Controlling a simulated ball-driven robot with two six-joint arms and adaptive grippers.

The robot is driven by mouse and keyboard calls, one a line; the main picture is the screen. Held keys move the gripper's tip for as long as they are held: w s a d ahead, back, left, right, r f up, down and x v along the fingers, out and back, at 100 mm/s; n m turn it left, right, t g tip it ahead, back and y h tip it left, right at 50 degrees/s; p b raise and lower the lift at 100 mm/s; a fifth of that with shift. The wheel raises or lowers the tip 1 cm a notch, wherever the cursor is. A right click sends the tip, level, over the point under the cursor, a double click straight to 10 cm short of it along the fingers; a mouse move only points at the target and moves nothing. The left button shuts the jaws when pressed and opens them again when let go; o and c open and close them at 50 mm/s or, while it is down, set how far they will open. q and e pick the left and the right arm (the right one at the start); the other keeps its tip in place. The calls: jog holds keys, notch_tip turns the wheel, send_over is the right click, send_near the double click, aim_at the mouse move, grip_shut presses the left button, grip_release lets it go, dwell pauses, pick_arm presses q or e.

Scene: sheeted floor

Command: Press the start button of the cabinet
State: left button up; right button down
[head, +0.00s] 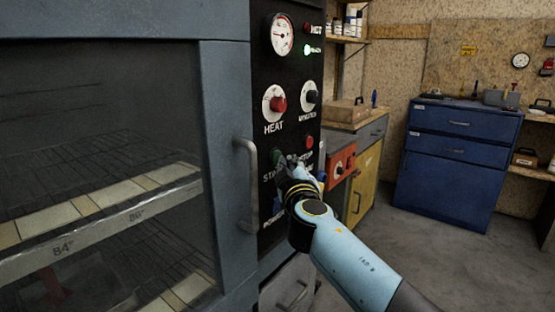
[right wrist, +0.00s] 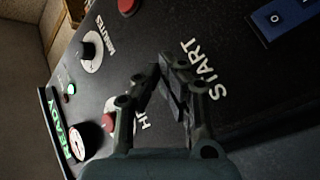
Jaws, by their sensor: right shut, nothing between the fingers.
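The cabinet (head: 224,90) fills the left of the head view, with a black control panel (head: 290,75) on its right. The start button (head: 277,157) shows as a dark green spot above the partly covered START lettering. My right gripper (head: 290,163) is at the panel in front of this spot, shut and empty. In the right wrist view its closed fingers (right wrist: 166,72) lie over the panel beside the START lettering (right wrist: 205,70) and hide the button. I cannot tell whether they touch it. My left gripper is not in view.
The red stop button (head: 309,142) is close by on the right. The HEAT knob (head: 278,104), minutes knob (head: 312,96), gauge (head: 281,34) and lit green ready lamp (head: 307,50) are above. A door handle (head: 249,185) stands left of the panel. A blue power switch (right wrist: 285,18) is near START.

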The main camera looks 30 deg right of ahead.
jog(key=shift+w+a, duration=0.1)
jog(key=shift+w, duration=0.2)
jog(key=shift+s, duration=0.2)
dwell(0.4)
jog(key=shift+s+d, duration=0.3)
jog(key=shift+s, duration=0.25)
jog(key=s, duration=0.1)
jog(key=s+d, duration=0.1)
jog(key=s, duration=0.1)
jog(key=s+d, duration=0.1)
jog(key=shift+s, duration=0.35)
dwell(0.7)
